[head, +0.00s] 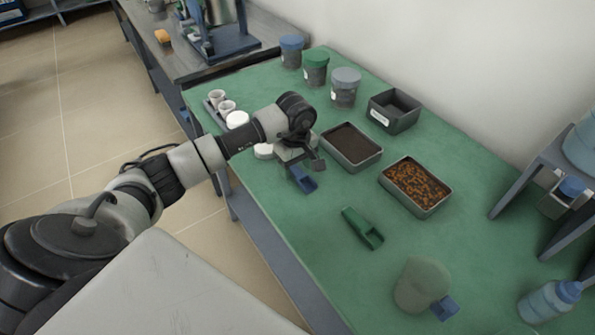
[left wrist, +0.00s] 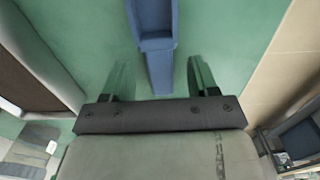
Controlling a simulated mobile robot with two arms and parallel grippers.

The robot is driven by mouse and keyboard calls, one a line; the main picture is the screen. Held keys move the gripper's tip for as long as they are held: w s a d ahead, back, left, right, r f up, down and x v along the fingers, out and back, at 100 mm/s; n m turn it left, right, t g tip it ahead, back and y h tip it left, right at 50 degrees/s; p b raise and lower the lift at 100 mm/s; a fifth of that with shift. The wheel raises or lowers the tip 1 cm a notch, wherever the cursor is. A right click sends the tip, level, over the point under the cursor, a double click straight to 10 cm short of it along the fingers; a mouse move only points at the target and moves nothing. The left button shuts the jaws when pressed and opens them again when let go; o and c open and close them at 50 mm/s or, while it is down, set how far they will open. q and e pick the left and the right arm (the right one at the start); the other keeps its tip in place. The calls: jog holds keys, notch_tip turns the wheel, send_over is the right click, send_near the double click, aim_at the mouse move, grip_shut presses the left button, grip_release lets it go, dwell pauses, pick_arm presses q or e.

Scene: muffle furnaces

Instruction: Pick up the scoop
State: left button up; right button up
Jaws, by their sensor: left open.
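A blue scoop (head: 304,182) lies on the green table top, just below my left gripper (head: 304,163) in the head view. In the left wrist view the blue scoop (left wrist: 157,40) has its handle pointing back between the two fingers of my left gripper (left wrist: 161,72). The fingers are apart, with a gap on each side of the handle. A second scoop, a green one (head: 362,228), lies farther to the front on the table. My right gripper is in neither view.
A tray of dark powder (head: 351,146) and a tray of orange-brown granules (head: 416,187) stand right of the blue scoop. An empty dark box (head: 394,111) and lidded jars (head: 345,87) stand behind.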

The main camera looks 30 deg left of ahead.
aim_at(296, 168)
pick_arm(q)
jog(key=shift+f, duration=0.35)
jog(key=shift+c, duration=0.4)
jog(key=c, duration=0.9)
jog(key=shift+r, duration=0.1)
jog(key=shift+c, duration=0.2)
jog(key=shift+r, duration=0.5)
notch_tip(296, 168, up, 3)
jog(key=shift+f+b, duration=0.2)
jog(key=shift+b, duration=0.2)
jog(key=w+d+r+b, duration=0.1)
jog(key=w+d+r, duration=0.1)
jog(key=d+r, duration=0.5)
jog(key=d, duration=0.4)
jog(key=shift+w+d+r+b, duration=0.15)
jog(key=shift+d+b, duration=0.1)
jog(key=shift+b, duration=0.05)
